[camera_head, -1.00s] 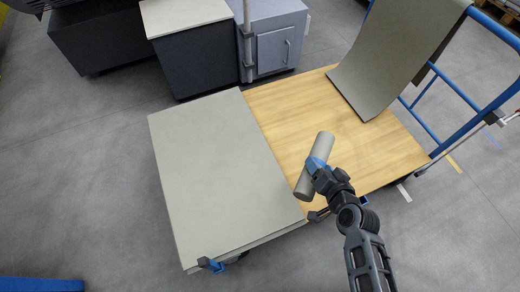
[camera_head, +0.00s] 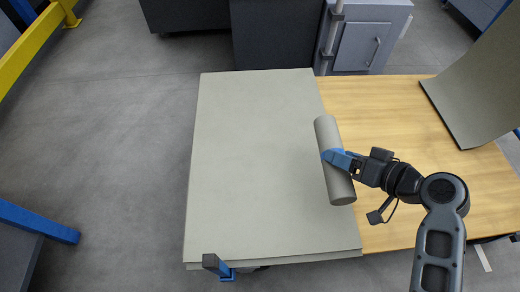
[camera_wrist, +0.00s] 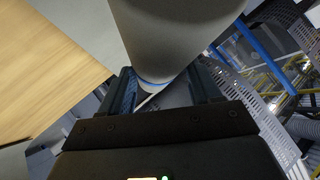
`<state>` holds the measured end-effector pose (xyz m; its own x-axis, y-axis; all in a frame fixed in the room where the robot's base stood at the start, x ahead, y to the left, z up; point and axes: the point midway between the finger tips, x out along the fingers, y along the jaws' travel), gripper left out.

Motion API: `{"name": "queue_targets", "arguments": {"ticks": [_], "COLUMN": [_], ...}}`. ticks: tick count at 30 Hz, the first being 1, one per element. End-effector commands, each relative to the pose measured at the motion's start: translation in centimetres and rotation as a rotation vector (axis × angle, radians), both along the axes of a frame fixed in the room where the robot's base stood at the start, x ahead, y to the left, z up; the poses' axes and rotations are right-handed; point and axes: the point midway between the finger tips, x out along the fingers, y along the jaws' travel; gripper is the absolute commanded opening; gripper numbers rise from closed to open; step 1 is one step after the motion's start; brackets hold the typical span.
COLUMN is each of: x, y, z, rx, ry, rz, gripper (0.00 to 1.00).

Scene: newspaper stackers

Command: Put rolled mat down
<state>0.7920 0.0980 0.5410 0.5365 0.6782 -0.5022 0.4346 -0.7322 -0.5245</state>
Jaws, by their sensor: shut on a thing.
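The rolled mat (camera_head: 328,132) is a grey-green cylinder. My gripper (camera_head: 338,160) has blue fingertips and is shut on the roll near its middle. In the head view the roll shows over the right edge of a flat grey-green sheet stack (camera_head: 250,160), beside the bare wooden board. Whether it touches the surface below cannot be told. In the wrist view the roll (camera_wrist: 175,35) fills the upper middle, between my dark fingers (camera_wrist: 158,88). The finger contact on the roll's far side is hidden.
The wooden board (camera_head: 390,115) lies right of the stack, with a hanging grey sheet (camera_head: 480,90) at the far right. A grey cabinet (camera_head: 362,45) stands behind. A yellow rail (camera_head: 35,45) and a blue bar (camera_head: 38,222) are at left. The stack's top is clear.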

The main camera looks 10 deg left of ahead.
Motion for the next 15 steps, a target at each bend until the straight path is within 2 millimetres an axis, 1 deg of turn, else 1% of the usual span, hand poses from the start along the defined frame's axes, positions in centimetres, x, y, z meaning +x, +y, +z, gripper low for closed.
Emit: {"name": "queue_targets", "arguments": {"ticks": [5, 7, 15], "x": [0.0, -0.1, 0.1], "y": [1.2, 2.2, 7.6], "z": [-0.5, -1.1, -4.5], "rx": [0.0, 0.0, 0.0], "ry": [-0.003, -0.001, -0.001], "rz": [0.04, 0.043, 0.043], "gripper": [0.14, 0.14, 0.14]}}
